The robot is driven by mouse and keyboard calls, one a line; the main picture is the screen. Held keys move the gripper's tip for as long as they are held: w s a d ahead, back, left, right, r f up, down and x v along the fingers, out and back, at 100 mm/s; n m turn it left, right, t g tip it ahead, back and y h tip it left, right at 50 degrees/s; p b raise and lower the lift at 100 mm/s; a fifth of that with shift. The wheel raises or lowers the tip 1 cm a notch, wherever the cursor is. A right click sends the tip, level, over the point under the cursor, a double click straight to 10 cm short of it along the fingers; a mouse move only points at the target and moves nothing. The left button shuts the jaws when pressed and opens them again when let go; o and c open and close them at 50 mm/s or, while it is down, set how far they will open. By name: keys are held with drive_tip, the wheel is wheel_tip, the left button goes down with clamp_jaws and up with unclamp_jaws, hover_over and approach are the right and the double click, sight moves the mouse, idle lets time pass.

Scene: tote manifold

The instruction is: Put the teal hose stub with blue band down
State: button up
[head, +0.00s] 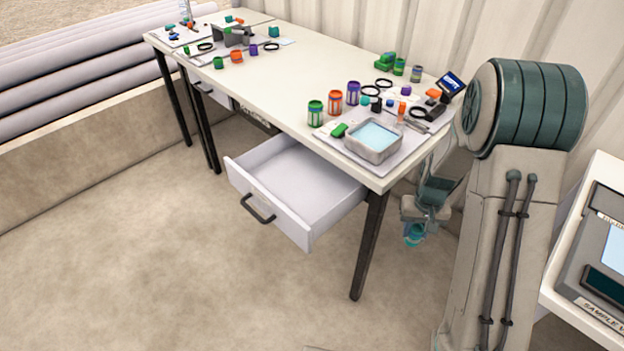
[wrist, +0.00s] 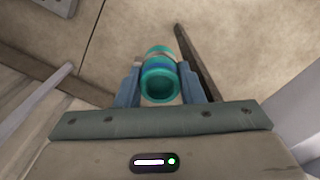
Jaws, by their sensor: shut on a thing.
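The teal hose stub with a blue band (wrist: 160,77) is between the two fingers of my gripper (wrist: 163,85) in the wrist view. My gripper is shut on it, with its round open end towards the camera. In the head view the stub (head: 414,236) hangs below my gripper (head: 416,222), off the table's right end and below the level of the tabletop. The floor shows beneath it, and it appears to touch nothing but the fingers.
The white table (head: 300,75) holds several coloured cans, black rings and a grey basin (head: 373,140) near its right end. An empty-looking drawer (head: 290,190) stands open at the front. A table leg (head: 368,245) is left of my gripper. A second bench (head: 590,260) stands at right.

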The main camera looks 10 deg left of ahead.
sight(412, 239)
drive_tip(key=f+b, duration=0.1)
drive_tip(key=f, duration=0.1)
drive_tip(key=f+b, duration=0.1)
drive_tip(key=shift+s+a+f+m+b, duration=0.2)
drive_tip(key=shift+s+f+m+b, duration=0.1)
drive_tip(key=shift+s+f+m, duration=0.1)
drive_tip(key=shift+w+r, duration=0.1)
drive_tip(key=s+a+r+n, duration=0.4)
drive_tip(key=s+a+n, duration=0.2)
drive_tip(key=a+n, duration=0.4)
drive_tip(key=s+a+r+n, duration=0.5)
drive_tip(key=s+a+n, duration=0.1)
drive_tip(key=a+n, duration=0.5)
drive_tip(key=s+a+r+n, duration=0.5)
drive_tip(key=s+a+n, duration=0.1)
drive_tip(key=a+n, duration=0.5)
drive_tip(key=a, duration=0.2)
drive_tip(key=shift+a, duration=0.35)
